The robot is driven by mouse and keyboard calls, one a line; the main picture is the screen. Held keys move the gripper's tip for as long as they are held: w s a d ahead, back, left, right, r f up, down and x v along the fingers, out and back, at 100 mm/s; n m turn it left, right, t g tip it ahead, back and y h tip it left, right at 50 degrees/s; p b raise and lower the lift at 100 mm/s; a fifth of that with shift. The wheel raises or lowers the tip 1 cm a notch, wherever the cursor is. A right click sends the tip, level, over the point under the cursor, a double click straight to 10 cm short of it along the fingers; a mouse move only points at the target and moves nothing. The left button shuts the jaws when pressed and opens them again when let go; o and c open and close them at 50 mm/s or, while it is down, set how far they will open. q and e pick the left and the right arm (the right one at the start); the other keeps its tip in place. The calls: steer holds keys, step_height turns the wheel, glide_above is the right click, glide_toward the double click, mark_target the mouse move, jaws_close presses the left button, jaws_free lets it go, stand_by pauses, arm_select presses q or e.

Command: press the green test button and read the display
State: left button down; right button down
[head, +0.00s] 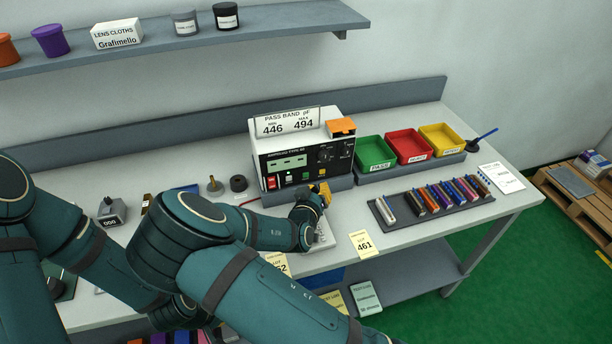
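The tester (262,150) is a white box with a dark front panel on the bench, under a "PASS BAND pF" sign (287,123) reading 446 and 494. Its pale green display (287,162) shows no figures I can read. A small green button (306,175) sits low on the panel, between a dark button and a yellow one. My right gripper (318,194) is just in front of the panel's lower right, below and right of the green button, apparently apart from it. Its fingers are too small and foreshortened to tell open from shut. My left gripper is hidden behind my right arm.
Green (375,165), red (408,157) and yellow (442,148) bins stand right of the tester. A dark rack (383,213) of several coloured parts lies before them. A card marked 461 (362,244) lies near the front edge. A shelf (270,24) runs above.

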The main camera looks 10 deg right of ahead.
mark_target(306, 175)
steer(key=w, duration=0.2)
steer(key=shift+w+b, duration=0.3)
steer(key=c, duration=1.7)
jaws_free()
jaws_close()
steer(key=shift+w, duration=0.15)
steer(key=shift+w, duration=0.25)
